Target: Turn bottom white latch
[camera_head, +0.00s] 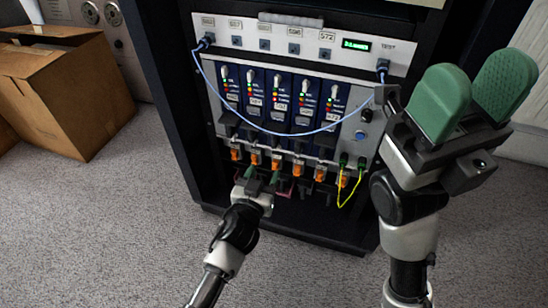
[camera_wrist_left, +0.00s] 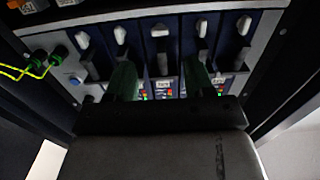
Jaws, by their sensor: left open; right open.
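The rack panel holds a row of blue modules (camera_head: 280,95) with white latches (camera_head: 277,84) along their tops. In the left wrist view, which looks upside down, a row of white latches (camera_wrist_left: 159,30) lies along the modules' lower ends; these are hard to make out in the head view. My left gripper (camera_head: 262,177) is open and empty, below the modules near the orange connectors. In the wrist view its green fingers (camera_wrist_left: 160,82) are apart, with the middle white latch beyond and between them. My right gripper (camera_head: 473,94) is open and empty, raised at the right.
A blue cable (camera_head: 285,134) hangs across the modules. Orange connectors (camera_head: 298,167) line the shelf below, with a yellow-green cable (camera_head: 341,200) at the right. Black handles stick out from the modules. A cardboard box (camera_head: 85,100) stands at the left; the carpet in front is clear.

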